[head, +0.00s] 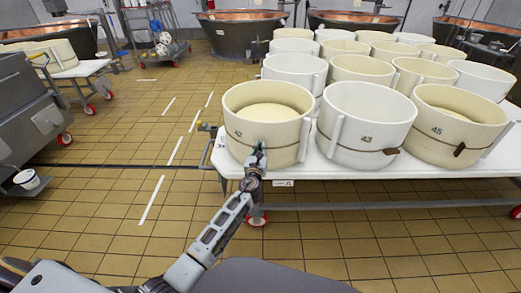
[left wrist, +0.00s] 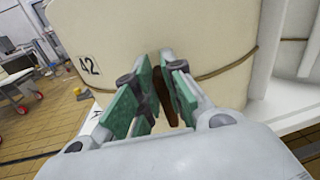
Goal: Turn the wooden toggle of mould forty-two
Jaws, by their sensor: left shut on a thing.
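Mould forty-two (head: 288,133) is a cream round tub with a thin cord round its wall, at the front left corner of the white table. Its label "42" shows in the left wrist view on the mould wall (left wrist: 150,35). My left gripper (head: 258,157) is at the front of this mould. In the left wrist view its green-padded fingers (left wrist: 160,95) are shut on the brown wooden toggle (left wrist: 163,98), which is partly hidden by them. The toggle looks tilted, close to upright. My right gripper is not in view.
Mould 43 (head: 362,130) stands close to the right, and mould 45 (head: 440,145) beyond it, each with a brown toggle. More moulds stand behind on the white table (head: 330,172). The tiled floor at left is mostly clear.

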